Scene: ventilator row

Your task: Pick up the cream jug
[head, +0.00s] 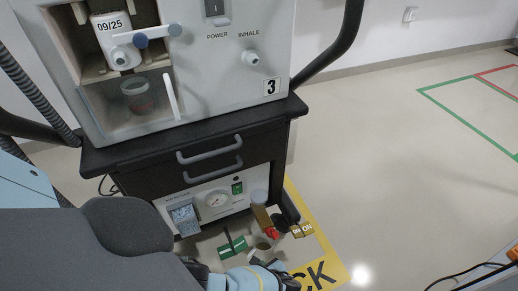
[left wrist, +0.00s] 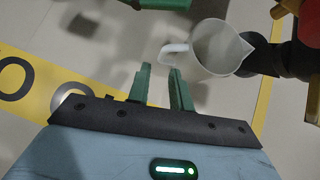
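The cream jug (left wrist: 222,48) is in the upper middle of the left wrist view, seen from above with its mouth open, its spout to the right and its handle (left wrist: 172,50) to the left. My right gripper is not in view.
The black cart (head: 200,150) carrying ventilator 3 (head: 190,60) stands close behind. Yellow floor marking (head: 325,262) runs alongside; open floor lies to the right.

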